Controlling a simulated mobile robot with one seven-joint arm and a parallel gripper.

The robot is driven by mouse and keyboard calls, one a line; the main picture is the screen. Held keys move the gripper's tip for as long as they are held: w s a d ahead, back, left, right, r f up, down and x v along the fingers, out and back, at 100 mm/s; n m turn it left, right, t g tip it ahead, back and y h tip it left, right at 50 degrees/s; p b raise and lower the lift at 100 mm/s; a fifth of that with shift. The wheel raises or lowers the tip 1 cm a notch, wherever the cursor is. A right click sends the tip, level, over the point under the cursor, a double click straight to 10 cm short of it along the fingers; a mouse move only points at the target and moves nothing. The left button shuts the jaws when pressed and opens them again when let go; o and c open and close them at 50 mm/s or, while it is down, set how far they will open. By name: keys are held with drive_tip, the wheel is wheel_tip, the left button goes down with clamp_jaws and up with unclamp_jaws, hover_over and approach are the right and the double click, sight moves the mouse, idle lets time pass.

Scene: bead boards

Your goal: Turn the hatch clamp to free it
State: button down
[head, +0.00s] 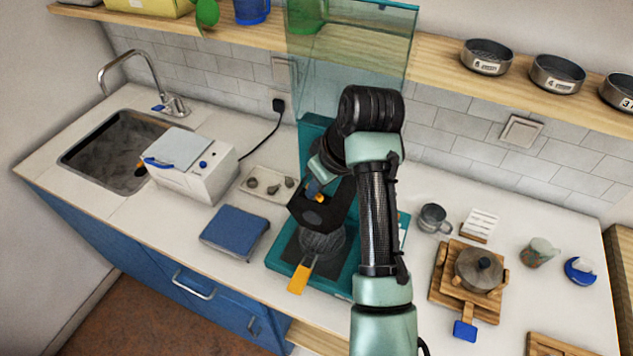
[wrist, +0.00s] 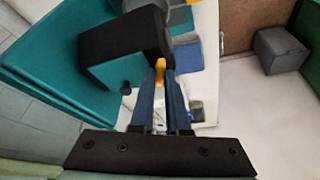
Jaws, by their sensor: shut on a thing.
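The hatch clamp shows as a small orange-yellow tab (wrist: 160,66) beside a dark block (wrist: 120,45) in the wrist view. My gripper (wrist: 163,82) has its two blue fingers closed on this tab. In the head view my gripper (head: 316,191) reaches down at the dark upper part of a teal machine (head: 283,263), and a bit of orange (head: 319,198) shows at its fingertips. My arm and the dark part hide most of the clamp, so I cannot tell its turn angle. A yellow-orange handle (head: 299,279) sticks out from the machine's front.
A blue pad (head: 235,231) and a small tray (head: 267,184) lie left of the machine. A pot (head: 478,270) on a wooden stand and a grey mug (head: 433,217) stand right.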

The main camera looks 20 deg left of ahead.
drive_tip(key=n+g, duration=0.1)
drive_tip(key=n, duration=0.3)
drive_tip(key=shift+w+n+g+b, duration=0.15)
drive_tip(key=shift+n+g+b, duration=0.2)
drive_tip(key=shift+n+g, duration=0.05)
idle(0.4)
drive_tip(key=c, duration=0.9)
unclamp_jaws()
drive_tip(key=shift+y, duration=0.3)
drive_tip(key=shift+r, duration=0.1)
drive_tip(key=v, duration=1.2)
drive_tip(key=shift+d+r, duration=0.15)
drive_tip(key=shift+r, duration=0.25)
drive_tip(key=shift+w, duration=0.1)
